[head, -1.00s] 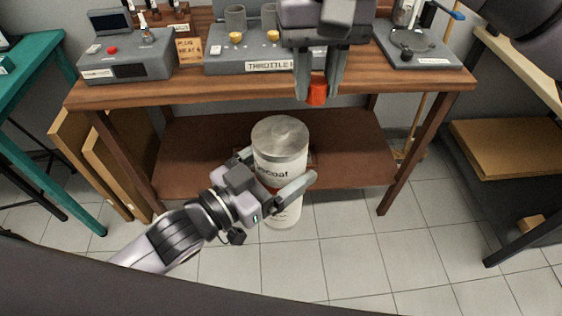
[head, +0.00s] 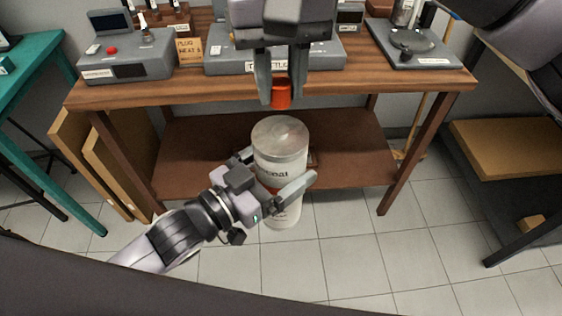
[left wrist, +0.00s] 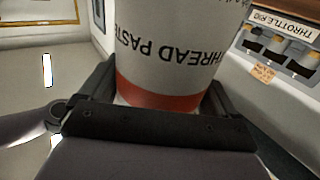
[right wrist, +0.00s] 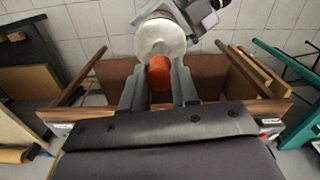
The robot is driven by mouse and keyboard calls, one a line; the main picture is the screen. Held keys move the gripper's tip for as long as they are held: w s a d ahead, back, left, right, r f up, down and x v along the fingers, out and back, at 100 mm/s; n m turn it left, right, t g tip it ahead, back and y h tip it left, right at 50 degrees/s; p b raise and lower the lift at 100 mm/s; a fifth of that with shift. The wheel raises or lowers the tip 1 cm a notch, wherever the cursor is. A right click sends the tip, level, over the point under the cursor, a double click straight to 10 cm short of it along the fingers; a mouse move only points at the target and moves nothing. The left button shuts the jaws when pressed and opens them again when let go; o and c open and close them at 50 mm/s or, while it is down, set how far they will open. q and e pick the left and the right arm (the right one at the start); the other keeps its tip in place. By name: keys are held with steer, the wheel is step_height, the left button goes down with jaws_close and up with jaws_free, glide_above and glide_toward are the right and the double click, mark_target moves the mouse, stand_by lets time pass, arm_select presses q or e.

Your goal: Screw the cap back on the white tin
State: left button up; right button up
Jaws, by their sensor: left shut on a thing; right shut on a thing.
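The white tin (head: 281,160) has a bare grey top and stands upright in the grip of my left gripper (head: 276,182), whose fingers close around its sides. The left wrist view shows the tin (left wrist: 175,60) close up, with an orange band and the words "THREAD PASTE". My right gripper (head: 281,98) is shut on the orange-red cap (head: 282,94) and holds it above the tin, apart from it. The cap (right wrist: 160,72) also shows between the right fingers in the right wrist view, with the tin's top (right wrist: 160,37) beyond it.
A wooden workbench (head: 170,94) with grey device stands and a lower shelf (head: 195,150) lies behind the tin. A teal table (head: 30,60) stands at the left and a dark rack (head: 500,230) at the right. The tiled floor in front is clear.

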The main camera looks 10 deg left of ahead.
mark_target(280, 130)
steer(key=shift+f, duration=1.2)
steer(key=shift+f, duration=0.85)
steer(key=shift+f, duration=0.55)
